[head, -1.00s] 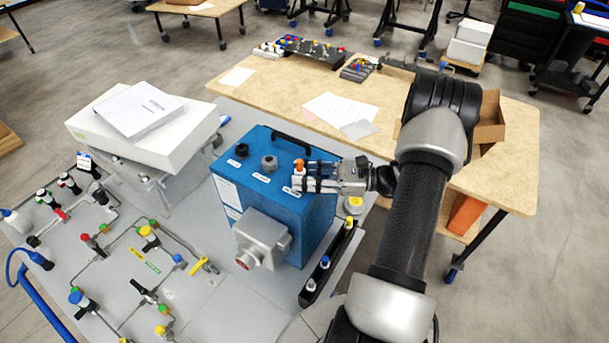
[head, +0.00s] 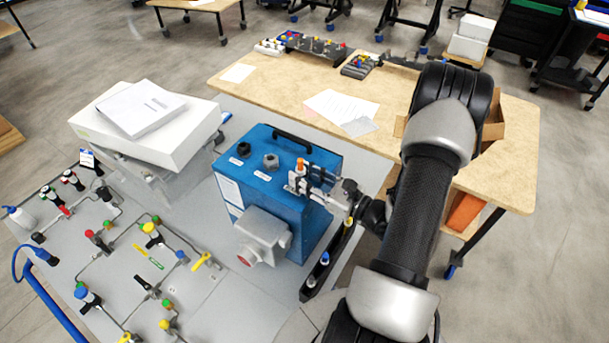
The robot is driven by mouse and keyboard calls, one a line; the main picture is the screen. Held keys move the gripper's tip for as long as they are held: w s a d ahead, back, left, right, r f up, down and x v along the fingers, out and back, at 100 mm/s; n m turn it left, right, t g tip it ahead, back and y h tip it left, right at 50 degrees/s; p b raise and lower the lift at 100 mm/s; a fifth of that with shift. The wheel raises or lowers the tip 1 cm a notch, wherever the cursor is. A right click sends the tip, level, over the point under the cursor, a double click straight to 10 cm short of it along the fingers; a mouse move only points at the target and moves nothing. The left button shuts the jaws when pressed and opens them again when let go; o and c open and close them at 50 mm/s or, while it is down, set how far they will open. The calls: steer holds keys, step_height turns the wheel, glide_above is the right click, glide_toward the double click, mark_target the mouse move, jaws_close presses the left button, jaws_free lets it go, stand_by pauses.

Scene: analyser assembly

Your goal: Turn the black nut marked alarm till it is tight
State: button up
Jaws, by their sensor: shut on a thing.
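The blue analyser box (head: 318,220) stands on the grey panel bench, with white labels too small to read.
A black handle (head: 292,139) rises from the box's back edge, and a grey connector housing (head: 263,236) juts from its front. A black rail (head: 321,276) with small bottles lies to the right. A white case (head: 150,128) with papers stands left. A wooden table (head: 450,130) is behind.

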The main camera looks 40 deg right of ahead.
steer(key=o, duration=1)
